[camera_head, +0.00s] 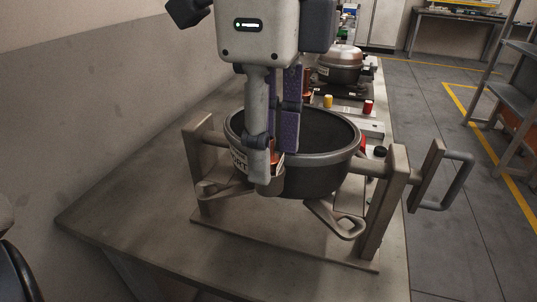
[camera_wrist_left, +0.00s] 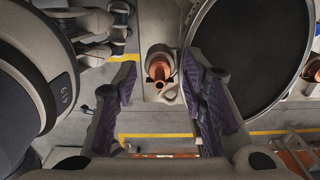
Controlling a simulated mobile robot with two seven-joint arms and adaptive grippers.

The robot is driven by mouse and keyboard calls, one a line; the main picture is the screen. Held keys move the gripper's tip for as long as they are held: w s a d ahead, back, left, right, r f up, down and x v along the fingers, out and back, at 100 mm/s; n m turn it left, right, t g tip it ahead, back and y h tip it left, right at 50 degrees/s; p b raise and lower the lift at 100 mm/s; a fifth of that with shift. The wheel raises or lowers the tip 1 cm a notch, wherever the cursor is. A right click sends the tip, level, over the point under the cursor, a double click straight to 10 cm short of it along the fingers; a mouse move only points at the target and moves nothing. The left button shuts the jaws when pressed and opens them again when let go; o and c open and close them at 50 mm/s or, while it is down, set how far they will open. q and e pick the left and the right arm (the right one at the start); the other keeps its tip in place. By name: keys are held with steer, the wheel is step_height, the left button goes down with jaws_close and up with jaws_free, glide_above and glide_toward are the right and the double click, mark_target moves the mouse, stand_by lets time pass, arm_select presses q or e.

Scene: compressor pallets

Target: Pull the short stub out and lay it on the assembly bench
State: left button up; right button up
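The short stub is a copper tube (camera_head: 277,158) on the near side of the dark grey compressor shell (camera_head: 315,178), beside a white label partly hidden, reading "ORT". In the left wrist view the copper stub (camera_wrist_left: 158,69) stands in a pale socket and shows between the fingers. My left gripper (camera_head: 275,158) points down with its purple-padded fingers around the stub's place. In the wrist view the left gripper (camera_wrist_left: 160,95) is open, with gaps on both sides of the stub. I cannot tell whether a finger touches it. The assembly bench (camera_head: 130,200) is grey. My right gripper is not in view.
The shell hangs in a grey stand (camera_head: 377,220) with a crank handle (camera_head: 448,178) at the right. Behind it are a closed compressor (camera_head: 341,64), a yellow cap (camera_head: 328,101) and a red cap (camera_head: 368,106). The bench left of the stand is clear.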

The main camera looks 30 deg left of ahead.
arm_select(q)
jaws_close()
steer(key=shift+r, duration=0.1)
steer(key=shift+r, duration=2.95)
